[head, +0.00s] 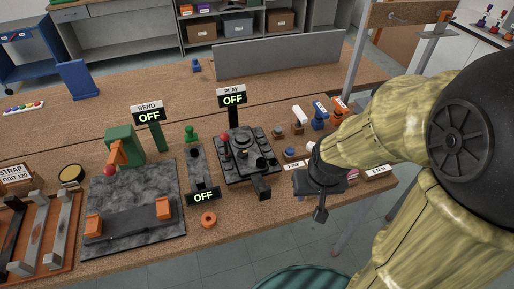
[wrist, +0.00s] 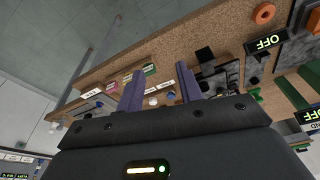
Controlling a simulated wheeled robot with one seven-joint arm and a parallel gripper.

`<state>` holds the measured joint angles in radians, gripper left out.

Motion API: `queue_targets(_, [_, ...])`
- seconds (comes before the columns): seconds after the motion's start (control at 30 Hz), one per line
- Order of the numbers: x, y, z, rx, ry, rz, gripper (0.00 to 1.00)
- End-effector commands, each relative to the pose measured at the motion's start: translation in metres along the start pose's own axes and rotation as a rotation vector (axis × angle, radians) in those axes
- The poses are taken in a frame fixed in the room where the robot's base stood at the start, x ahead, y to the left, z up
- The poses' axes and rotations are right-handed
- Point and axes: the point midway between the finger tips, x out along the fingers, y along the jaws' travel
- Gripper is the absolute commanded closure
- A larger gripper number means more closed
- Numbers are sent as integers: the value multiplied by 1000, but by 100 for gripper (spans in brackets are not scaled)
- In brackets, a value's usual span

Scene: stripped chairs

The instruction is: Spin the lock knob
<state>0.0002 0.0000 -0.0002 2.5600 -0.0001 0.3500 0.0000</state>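I cannot tell which part is the lock knob. My gripper (head: 320,205) is at the bench's front edge, right of this fixture and apart from it. In the wrist view my gripper (wrist: 160,85) has its two fingers spread with nothing held between them. Dark fixture parts (wrist: 205,56) show beyond the right finger.
Left of the fixture are a slotted grey plate (head: 199,165), an orange ring (head: 208,219) and a grey slab (head: 120,235) with orange blocks. Small coloured parts (head: 319,120) and white labels (head: 376,170) lie right and behind. A grey upright panel (head: 280,57) stands farther back.

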Motion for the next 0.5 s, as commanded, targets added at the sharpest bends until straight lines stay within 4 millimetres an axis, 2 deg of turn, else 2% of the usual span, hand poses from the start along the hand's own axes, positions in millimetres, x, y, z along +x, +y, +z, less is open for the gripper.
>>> queue_targets(0.37, [0, 0, 0, -1, 0, 0, 64])
queue_targets(0.5, [2, -1, -3, -4, 3, -1, 45])
